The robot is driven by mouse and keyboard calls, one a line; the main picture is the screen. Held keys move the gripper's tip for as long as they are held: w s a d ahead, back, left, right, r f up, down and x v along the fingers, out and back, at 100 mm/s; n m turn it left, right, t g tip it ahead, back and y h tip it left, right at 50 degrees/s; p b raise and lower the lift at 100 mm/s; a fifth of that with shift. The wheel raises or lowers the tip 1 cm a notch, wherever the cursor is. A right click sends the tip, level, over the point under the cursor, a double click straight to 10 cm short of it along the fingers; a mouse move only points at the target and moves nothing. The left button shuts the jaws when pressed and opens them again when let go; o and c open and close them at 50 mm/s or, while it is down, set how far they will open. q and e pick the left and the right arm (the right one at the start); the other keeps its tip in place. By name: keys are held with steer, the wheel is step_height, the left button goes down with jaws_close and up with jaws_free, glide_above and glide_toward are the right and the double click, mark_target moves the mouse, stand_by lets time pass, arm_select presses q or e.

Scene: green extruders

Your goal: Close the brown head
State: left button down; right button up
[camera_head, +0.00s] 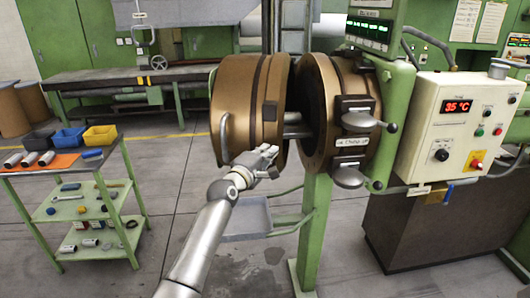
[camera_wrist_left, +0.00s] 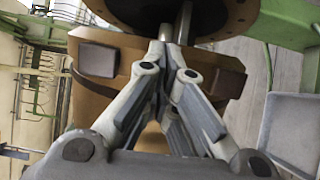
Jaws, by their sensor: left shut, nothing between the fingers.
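The brown head (camera_head: 238,105) is a large brown cylinder with a dark band and a curved handle (camera_head: 224,135) on its left side. It stands apart from the brown fixed ring (camera_head: 318,110) on the green machine, with a gap between them bridged by a metal rod (camera_head: 297,131). My left gripper (camera_head: 270,154) is at the lower front of the brown head, shut and empty. In the left wrist view the gripper (camera_wrist_left: 172,45) is close to the brown surface of the head (camera_wrist_left: 90,100); I cannot tell whether it touches. My right gripper is not in view.
A control box (camera_head: 457,125) reading 35 °C is at the right. Latch handles (camera_head: 360,121) stick out from the fixed ring. A grey tray (camera_head: 246,218) hangs below the head. A green cart (camera_head: 92,205) with bins is at the left. The floor between is clear.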

arm_select(q)
steer(key=shift+w+a, duration=0.1)
steer(key=shift+a, duration=0.3)
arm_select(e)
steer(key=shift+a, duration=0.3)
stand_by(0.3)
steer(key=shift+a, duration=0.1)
